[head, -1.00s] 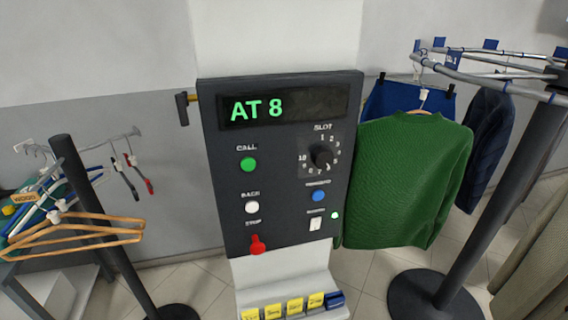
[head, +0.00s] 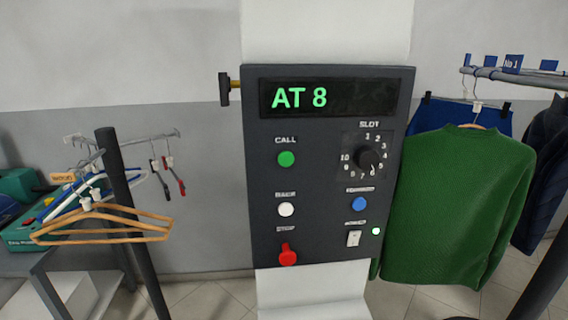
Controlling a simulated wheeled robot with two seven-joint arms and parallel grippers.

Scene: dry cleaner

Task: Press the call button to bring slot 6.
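The dark control panel (head: 325,230) stands upright in the middle of the head view. Its display (head: 330,97) reads "AT 8" in green. The green call button (head: 286,159) is at the upper left under the label CALL. The black slot dial (head: 369,157) is to its right, ringed by numbers; its pointer seems to be on the lower right side, but the exact number is hard to read. Below are a white back button (head: 286,210), a red stop control (head: 288,255) and a blue button (head: 359,204). Neither of my grippers is in view.
A lit green lamp (head: 376,231) sits beside a white switch (head: 353,238). A green sweater (head: 460,205) hangs close to the panel's right side. Wooden and plastic hangers (head: 105,222) hang from a dark stand at left. The space before the panel looks clear.

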